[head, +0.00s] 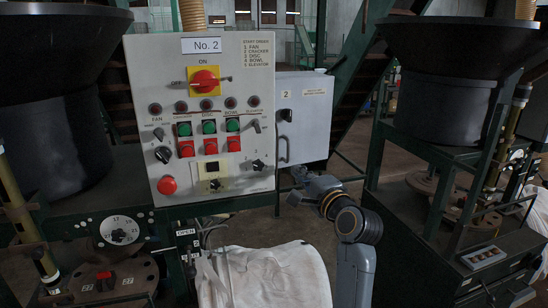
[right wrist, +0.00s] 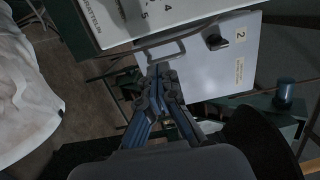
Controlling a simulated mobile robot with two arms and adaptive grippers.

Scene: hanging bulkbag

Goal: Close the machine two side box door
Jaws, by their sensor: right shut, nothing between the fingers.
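The machine two side box door (head: 308,122) is a pale grey panel labelled "2", just right of the No. 2 control panel. It has a dark latch knob (head: 286,115) and a bar handle (head: 284,151) near its left edge. I cannot tell whether it sits flush. My right gripper (head: 297,174) is just below the door near the handle. In the right wrist view the gripper (right wrist: 159,72) is shut and empty, its tips close to the handle (right wrist: 166,51); contact is unclear. The door (right wrist: 215,70) and knob (right wrist: 215,38) also show there. My left gripper is not in view.
The No. 2 control panel (head: 205,110) has several buttons and switches. A white bulk bag (head: 270,276) hangs below it. A black hopper (head: 455,75) on a green frame stands at the right, another (head: 50,95) at the left. Some floor shows below the box.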

